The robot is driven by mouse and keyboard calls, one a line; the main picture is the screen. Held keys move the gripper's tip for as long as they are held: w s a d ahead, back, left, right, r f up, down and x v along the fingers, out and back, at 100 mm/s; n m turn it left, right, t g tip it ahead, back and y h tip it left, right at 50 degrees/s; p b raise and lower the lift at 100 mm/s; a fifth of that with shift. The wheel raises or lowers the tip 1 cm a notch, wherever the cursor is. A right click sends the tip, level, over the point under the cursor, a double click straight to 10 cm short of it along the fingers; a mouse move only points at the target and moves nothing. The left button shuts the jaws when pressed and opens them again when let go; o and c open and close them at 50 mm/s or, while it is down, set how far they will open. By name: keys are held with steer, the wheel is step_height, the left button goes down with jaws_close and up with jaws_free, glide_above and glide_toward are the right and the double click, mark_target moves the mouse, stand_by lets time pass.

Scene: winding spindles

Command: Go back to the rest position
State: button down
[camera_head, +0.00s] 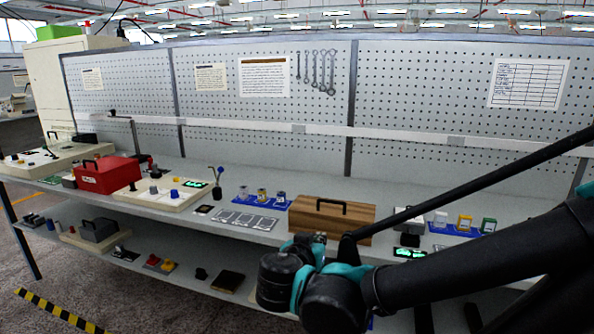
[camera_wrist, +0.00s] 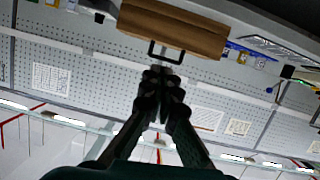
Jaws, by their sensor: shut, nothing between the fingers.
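My gripper (camera_wrist: 162,76) shows in the wrist view with its dark fingers together and nothing between them. The wrist view is upside down. The wooden box (camera_wrist: 172,28) with its black handle (camera_wrist: 166,52) lies just beyond the fingertips in that picture. I cannot tell the distance, but the fingers do not hold the handle. In the head view the brown wooden box (camera_head: 346,222) stands on the bench top, behind my black and teal arm. The fingertips cannot be made out there, as the arm's bulky joints cover that area.
A perforated back panel (camera_head: 420,100) rises behind. A lower shelf carries a grey box (camera_head: 98,229). Striped floor tape (camera_head: 58,311) lies at lower left.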

steer(key=s+d+f+n+g+y, duration=0.1)
steer(key=s+d+f+g+y, duration=0.1)
steer(key=d+f+g, duration=0.2)
steer(key=s+d+f+n+g+y, duration=0.2)
steer(key=d+f+g, duration=0.3)
steer(key=d+f, duration=0.4)
step_height(320, 180, down, 8)
steer(key=shift+s+d+r+y, duration=0.2)
steer(key=shift+s+d+y, duration=0.15)
steer(key=shift+y, duration=0.25)
